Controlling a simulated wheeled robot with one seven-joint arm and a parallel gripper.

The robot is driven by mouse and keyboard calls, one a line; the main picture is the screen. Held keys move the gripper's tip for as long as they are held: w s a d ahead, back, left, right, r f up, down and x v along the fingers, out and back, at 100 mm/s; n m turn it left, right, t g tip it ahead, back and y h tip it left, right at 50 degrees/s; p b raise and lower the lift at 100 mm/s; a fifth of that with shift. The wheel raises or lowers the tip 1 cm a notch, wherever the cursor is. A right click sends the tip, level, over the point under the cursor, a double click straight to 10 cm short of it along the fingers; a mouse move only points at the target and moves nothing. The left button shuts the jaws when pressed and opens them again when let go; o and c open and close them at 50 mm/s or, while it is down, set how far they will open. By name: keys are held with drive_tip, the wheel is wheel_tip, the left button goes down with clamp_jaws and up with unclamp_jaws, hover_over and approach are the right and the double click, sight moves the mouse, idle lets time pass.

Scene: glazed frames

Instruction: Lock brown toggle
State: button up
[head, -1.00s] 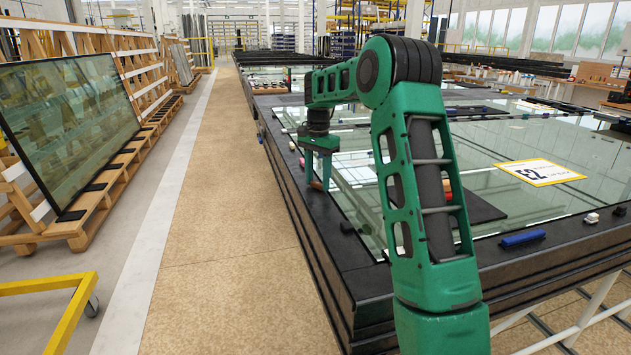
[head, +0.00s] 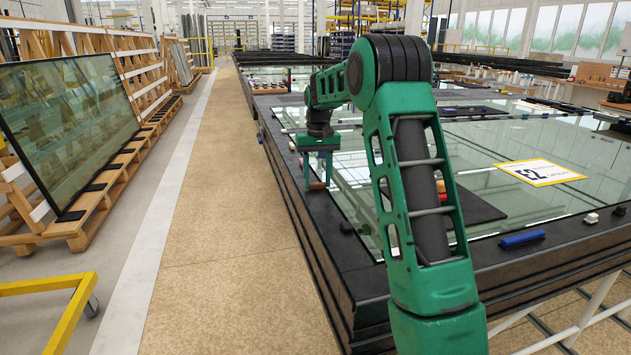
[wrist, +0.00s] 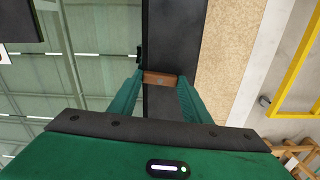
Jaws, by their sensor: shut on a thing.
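The brown toggle (wrist: 160,78) is a small block on the black border strip at the edge of the glass table. In the wrist view it lies crosswise on the strip, between my two fingertips. My gripper (wrist: 160,84) points down and is shut on its two ends. In the head view my gripper (head: 317,182) is at the table's near-left edge, and the brown toggle (head: 317,185) shows low between the fingers. The toggle's underside is hidden.
The glass sheet (head: 470,200) lies right of the strip. My arm covers part of the glass. The tan aisle (head: 215,230) at left is clear.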

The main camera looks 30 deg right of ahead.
sight(317, 183)
drive_tip(key=shift+w+r+n, duration=0.15)
drive_tip(key=shift+n, duration=0.45)
drive_tip(key=o, duration=1)
drive_tip(key=shift+o, duration=0.2)
wheel_tip(317, 183, up, 10)
drive_tip(key=shift+r, duration=0.25)
